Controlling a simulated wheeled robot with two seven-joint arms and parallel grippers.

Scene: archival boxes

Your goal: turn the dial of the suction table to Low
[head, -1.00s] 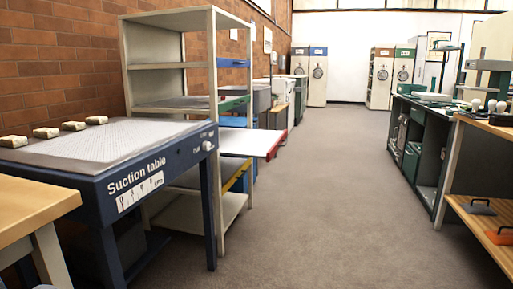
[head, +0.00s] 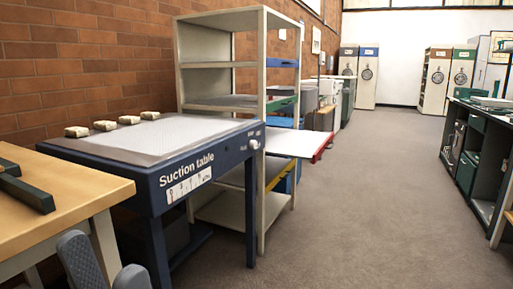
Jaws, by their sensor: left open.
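The suction table (head: 215,176) stands at the left, dark blue with a pale perforated top and its name on the front panel. Its dial (head: 254,144) is a small round white knob at the right end of that panel. Small white markings sit around the dial, too small to read, so its setting cannot be told. My left gripper (head: 104,256) shows at the bottom left edge, two grey fingers apart with nothing between them. It is in front of the table, well to the left of the dial and apart from it. My right gripper is out of view.
A wooden bench (head: 75,205) with a dark green bar stands at the near left. Several small beige blocks lie along the table's back edge. A beige shelf unit (head: 247,60) adjoins the table, with a red-edged board (head: 300,143) sticking out. The carpet aisle (head: 370,200) is clear.

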